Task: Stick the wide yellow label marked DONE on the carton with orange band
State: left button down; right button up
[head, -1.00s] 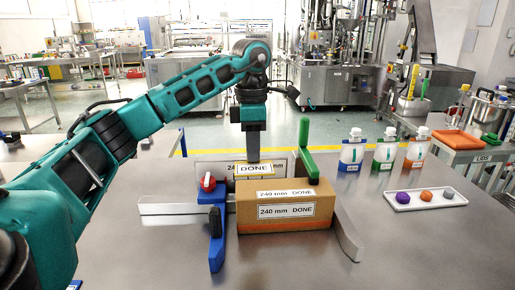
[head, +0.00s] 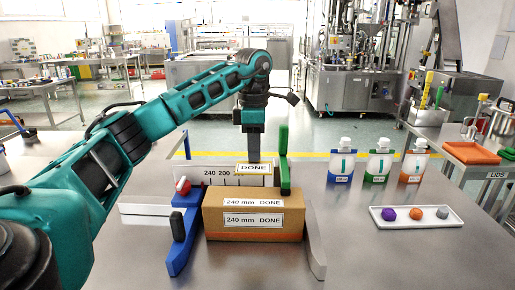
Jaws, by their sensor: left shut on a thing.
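The brown carton with an orange band along its bottom (head: 254,232) stands on the grey table, with white "240 mm DONE" labels on its top and front. The wide yellow label marked DONE (head: 254,168) is at the tip of my left gripper (head: 254,158), which is shut on it. In the picture the label shows just above the carton's back edge, in front of a white scale board (head: 208,174). I cannot tell its exact height or depth over the carton. My right gripper is not in view.
A blue fixture arm with a red knob (head: 183,225) stands left of the carton. A green upright (head: 284,160) and a grey rail (head: 315,245) are at its right. Pouches (head: 379,162) and a white tray (head: 417,223) of coloured balls stand further right.

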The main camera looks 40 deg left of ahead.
aim_at(254, 163)
pick_arm(q)
jog(key=shift+f, duration=0.15)
dwell(0.4)
jog(key=shift+f+b, duration=1.15)
jog(key=shift+f, duration=1.6)
jog(key=shift+f+b, duration=0.3)
jog(key=shift+f, duration=0.3)
jog(key=c, duration=1.1)
grip_release()
